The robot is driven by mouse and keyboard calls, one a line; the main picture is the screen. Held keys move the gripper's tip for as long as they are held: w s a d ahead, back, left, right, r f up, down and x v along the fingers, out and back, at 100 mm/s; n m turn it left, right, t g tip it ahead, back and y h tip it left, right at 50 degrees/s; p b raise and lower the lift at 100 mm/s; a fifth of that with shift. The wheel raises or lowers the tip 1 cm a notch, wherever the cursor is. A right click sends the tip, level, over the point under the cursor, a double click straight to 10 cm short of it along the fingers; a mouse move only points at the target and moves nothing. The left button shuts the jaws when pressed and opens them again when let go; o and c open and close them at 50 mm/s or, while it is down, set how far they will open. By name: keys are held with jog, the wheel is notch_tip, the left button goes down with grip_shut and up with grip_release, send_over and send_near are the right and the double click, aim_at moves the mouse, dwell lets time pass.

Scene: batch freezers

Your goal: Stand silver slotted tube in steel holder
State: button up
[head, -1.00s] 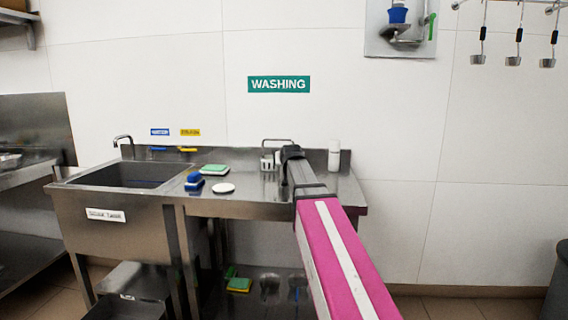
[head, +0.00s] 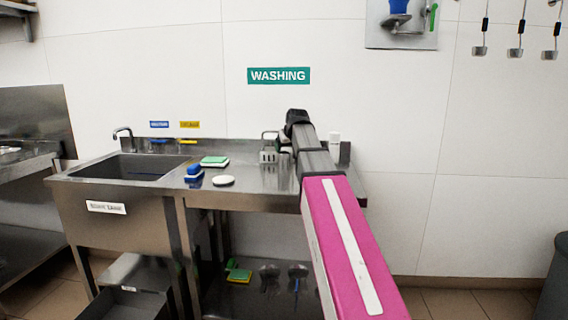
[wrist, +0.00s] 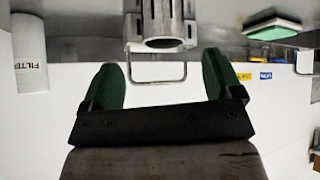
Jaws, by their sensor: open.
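In the wrist view, a silver slotted tube (wrist: 165,43) shows its round open end at the top centre. Grey slotted metal and a thin wire loop adjoin it, looking like the steel holder (wrist: 133,27); the tube appears to be in it, but how deep I cannot tell. In the head view the steel holder (head: 268,156) stands upright on the counter, and I cannot pick out the tube there. My gripper (wrist: 167,82) has green fingers spread wide, with nothing held between them and apart from the tube. In the head view my arm hides the fingers.
The steel counter (head: 255,190) also bears a white round piece (head: 223,180), a blue brush (head: 194,173) and a green sponge (head: 214,161). A white canister (wrist: 29,55) stands on the other side. The sink (head: 128,168) is at left; the wall is close behind.

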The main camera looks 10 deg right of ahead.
aim_at(284, 152)
notch_tip(284, 152, up, 3)
jog(key=w+n+g+y, duration=0.1)
jog(key=w+n+g, duration=0.2)
jog(key=g, duration=0.2)
jog(key=x, duration=1)
jog(key=shift+d+f, duration=0.15)
jog(key=shift+f, duration=0.1)
jog(key=c, duration=1.1)
jog(key=shift+r, duration=0.15)
